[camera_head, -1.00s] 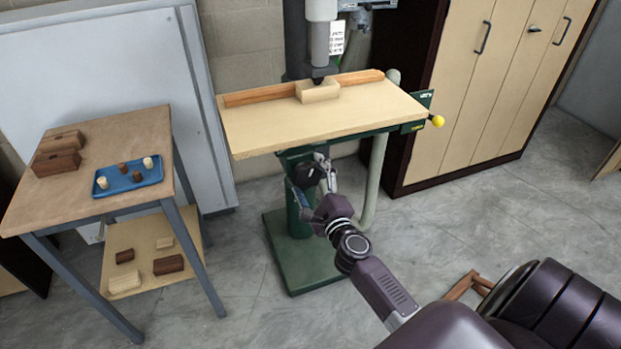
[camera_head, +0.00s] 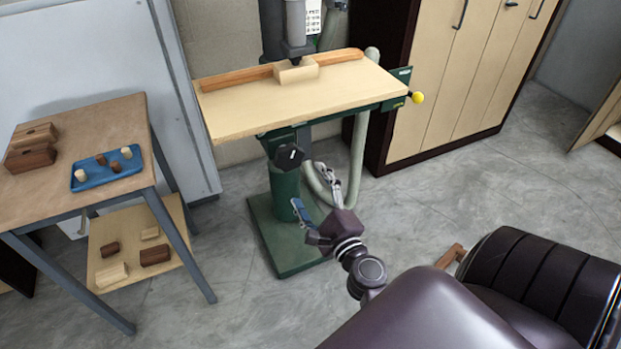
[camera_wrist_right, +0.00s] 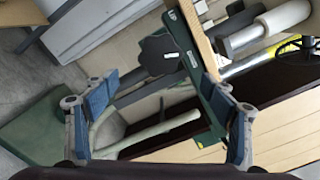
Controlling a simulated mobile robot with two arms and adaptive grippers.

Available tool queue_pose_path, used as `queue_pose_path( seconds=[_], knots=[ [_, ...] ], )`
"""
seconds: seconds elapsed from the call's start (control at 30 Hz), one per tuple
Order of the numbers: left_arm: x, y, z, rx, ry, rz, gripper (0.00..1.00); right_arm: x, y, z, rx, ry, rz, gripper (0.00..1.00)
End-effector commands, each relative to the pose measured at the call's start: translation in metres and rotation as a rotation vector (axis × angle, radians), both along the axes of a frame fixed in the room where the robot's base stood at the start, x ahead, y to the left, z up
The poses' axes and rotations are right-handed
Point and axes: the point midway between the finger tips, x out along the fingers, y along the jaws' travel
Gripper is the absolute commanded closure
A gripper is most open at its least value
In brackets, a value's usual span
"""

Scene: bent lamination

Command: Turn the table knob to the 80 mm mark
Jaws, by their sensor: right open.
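The table knob (camera_head: 289,156) is a dark, many-sided knob under the front edge of the drill press table (camera_head: 240,112). A small white mark shows on its face. The knob also shows in the right wrist view (camera_wrist_right: 165,55), ahead of and beyond the fingertips. My right gripper (camera_head: 312,192) is open and empty, below and to the right of the knob in the head view, apart from it. Its blue-padded fingers show at both sides of the wrist view (camera_wrist_right: 165,88). I cannot read any scale or 80 mm mark. My left gripper is not in view.
A fence (camera_head: 236,77) and a light wood block (camera_head: 296,72) are on the drill table. A yellow ball handle (camera_head: 417,97) sticks out at its right. A pale hose (camera_head: 356,160) hangs beside the green column. A side table (camera_head: 100,112) holds a blue tray (camera_head: 92,183).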

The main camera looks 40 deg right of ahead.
Motion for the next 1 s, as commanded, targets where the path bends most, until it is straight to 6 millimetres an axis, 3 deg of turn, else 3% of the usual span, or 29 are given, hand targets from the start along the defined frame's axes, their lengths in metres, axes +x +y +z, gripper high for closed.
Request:
queue_pose_path(
  seconds=[0.5, 0.83, 1.0],
  knots=[
    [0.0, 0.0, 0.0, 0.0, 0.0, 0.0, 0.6, -0.004, 0.001, 0.0, 0.001, 0.001, 0.001, 0.23],
    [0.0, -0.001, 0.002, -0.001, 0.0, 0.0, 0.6, 0.033, -0.002, 0.003, 0.315, -0.079, 0.008, 0.23],
    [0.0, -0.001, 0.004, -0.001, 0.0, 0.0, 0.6, 0.044, -0.005, 0.001, 0.384, -0.091, 0.002, 0.23]
  ],
)
